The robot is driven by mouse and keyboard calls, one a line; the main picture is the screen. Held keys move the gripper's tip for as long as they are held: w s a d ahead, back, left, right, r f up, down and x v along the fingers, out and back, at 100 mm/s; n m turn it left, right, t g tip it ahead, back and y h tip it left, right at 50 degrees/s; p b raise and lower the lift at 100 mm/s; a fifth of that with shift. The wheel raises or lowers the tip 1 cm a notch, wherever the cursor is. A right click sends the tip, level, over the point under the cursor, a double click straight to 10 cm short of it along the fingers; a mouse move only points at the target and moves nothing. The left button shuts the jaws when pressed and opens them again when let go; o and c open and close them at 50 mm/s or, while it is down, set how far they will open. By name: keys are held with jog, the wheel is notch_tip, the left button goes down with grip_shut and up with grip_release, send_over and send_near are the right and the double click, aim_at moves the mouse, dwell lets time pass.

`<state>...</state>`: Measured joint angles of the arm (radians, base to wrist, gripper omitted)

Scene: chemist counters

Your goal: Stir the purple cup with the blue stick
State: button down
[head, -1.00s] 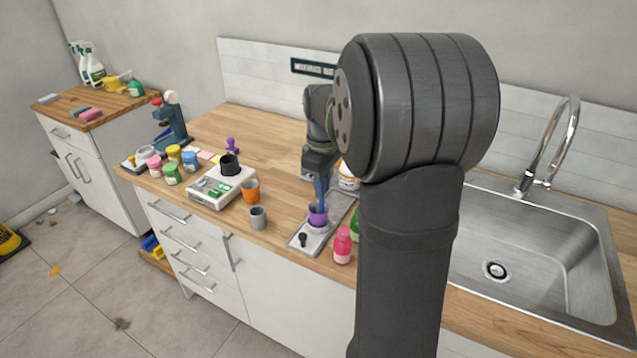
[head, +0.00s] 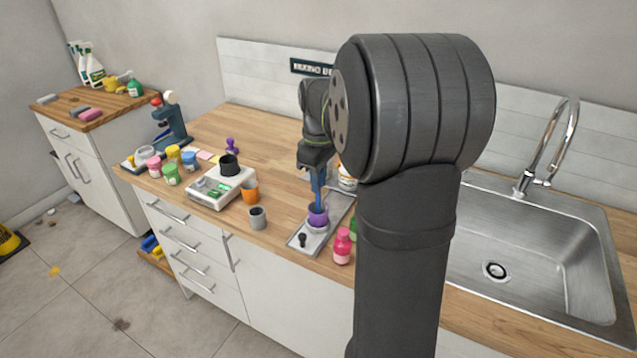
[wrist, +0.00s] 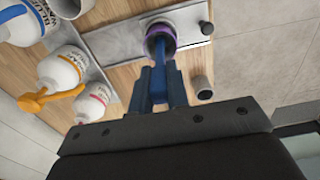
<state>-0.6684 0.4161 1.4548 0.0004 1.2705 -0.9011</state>
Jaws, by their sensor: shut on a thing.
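The purple cup (head: 317,216) stands upright on a grey metal plate (head: 297,243) with a dark knob, and it also shows in the wrist view (wrist: 160,33). My gripper (head: 318,177) is above the cup, pointing down. In the wrist view its blue fingers (wrist: 159,92) are shut on the blue stick (wrist: 174,79). The stick's lower end is inside the purple cup. The depth of the stick and the cup's contents are hidden.
A pink bottle (head: 343,246) stands close right of the plate. A grey cup (head: 258,217), an orange cup (head: 249,191) and a white scale (head: 222,187) with a black cup are to the left. White bottles (wrist: 60,72) stand beside the plate. A sink (head: 540,255) is at right.

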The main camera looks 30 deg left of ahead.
jog(key=shift+r, duration=2.65)
jog(key=shift+r, duration=2.4)
